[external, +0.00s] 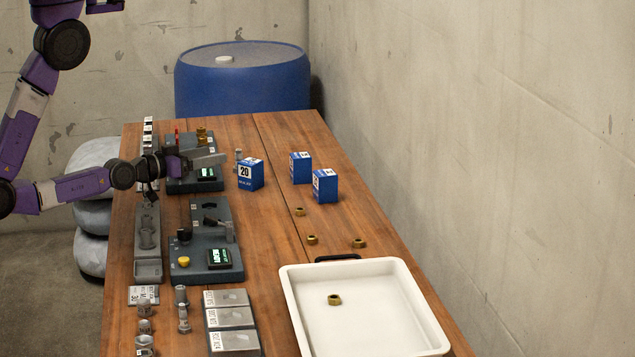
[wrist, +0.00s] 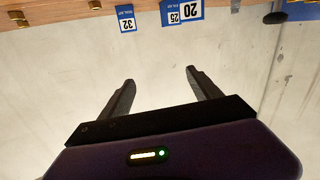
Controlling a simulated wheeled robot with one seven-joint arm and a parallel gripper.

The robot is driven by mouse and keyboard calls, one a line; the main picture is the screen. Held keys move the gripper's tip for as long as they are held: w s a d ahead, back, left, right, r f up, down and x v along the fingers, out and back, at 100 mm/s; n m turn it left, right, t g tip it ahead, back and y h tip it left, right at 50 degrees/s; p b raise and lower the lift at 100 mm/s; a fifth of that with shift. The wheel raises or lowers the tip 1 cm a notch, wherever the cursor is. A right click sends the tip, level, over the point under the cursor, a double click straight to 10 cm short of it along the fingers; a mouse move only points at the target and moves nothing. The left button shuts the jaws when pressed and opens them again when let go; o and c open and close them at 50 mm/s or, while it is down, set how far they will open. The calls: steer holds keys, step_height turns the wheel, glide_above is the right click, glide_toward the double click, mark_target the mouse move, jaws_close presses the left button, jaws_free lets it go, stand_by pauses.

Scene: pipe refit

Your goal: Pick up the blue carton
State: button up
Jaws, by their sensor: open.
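Three blue cartons with white tops and labels stand on the wooden table. The nearest to my gripper is the carton marked 20 (external: 250,175). Two more stand to its right, a rear carton (external: 300,168) and a front carton (external: 325,186). In the wrist view the cartons marked 32 (wrist: 126,19), 25 (wrist: 171,14) and 20 (wrist: 192,10) appear at the top edge. My gripper (external: 222,158) is open and empty, its fingers pointing right, above the table just left of and behind the 20 carton. The fingers (wrist: 158,84) show against the wall in the wrist view.
A white tray (external: 437,345) holds a brass nut at the front right. Several brass nuts (external: 312,240) lie on the table (external: 275,235). Grey device panels (external: 212,262) line the left side. A blue barrel (external: 243,85) stands behind the table, and a concrete wall is on the right.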

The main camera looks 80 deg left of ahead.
mark_target(296, 155)
steer(key=w+a+g+h, duration=0.1)
steer(key=w+a, duration=0.7)
steer(key=a, duration=0.3)
steer(key=w+a+g, duration=0.1)
steer(key=w+a, duration=0.8)
steer(key=a, duration=0.2)
steer(key=w+d+f+m+h, duration=0.1)
steer(key=f+h, duration=0.1)
steer(key=w+d+f+m+h, duration=0.1)
steer(key=d+m+h, duration=0.1)
steer(key=w+d+f+m+h, duration=0.1)
steer(key=w+f+m, duration=0.1)
steer(key=shift+d+f+g+h, duration=0.3)
steer(key=shift+h, duration=0.1)
steer(key=shift+d+f+p+x, duration=0.15)
steer(key=shift+p+x, duration=0.15)
steer(key=shift+x, duration=1.1)
steer(key=shift+d+f+p+x, duration=0.15)
steer(key=shift+p+x, duration=0.15)
steer(key=shift+x, duration=1.1)
steer(key=shift+s, duration=0.15)
steer(key=c, duration=1.3)
steer(key=shift+r, duration=0.1)
steer(key=shift+c, duration=0.7)
